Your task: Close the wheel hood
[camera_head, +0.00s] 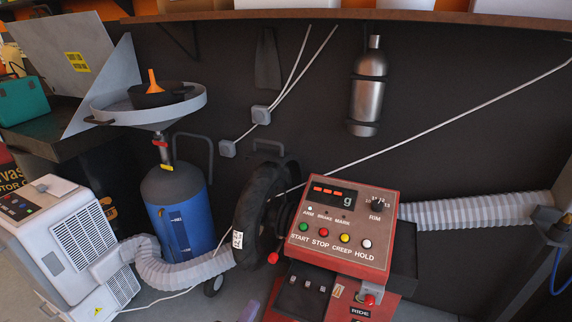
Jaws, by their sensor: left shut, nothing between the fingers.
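The red wheel balancer (341,223) stands right of centre, with a display, coloured buttons and a dial on its panel. A black curved form, which looks like the tyre or the hood around it (256,212), stands upright at its left side. A white tag (237,240) is on its lower left. A dark looped handle (269,147) shows above it. I cannot clearly tell hood from tyre. My left gripper (249,311) seems to be the small purple-grey tip at the bottom edge. It is shut, empty and apart from the black form. My right gripper is not in view.
A blue oil drainer (176,207) with a wide pan stands left of the balancer. A white vented unit (68,250) is at lower left; its corrugated hose (183,270) runs toward the wheel. Another hose (470,211) lies right. A silver cylinder (367,95) hangs on the dark wall.

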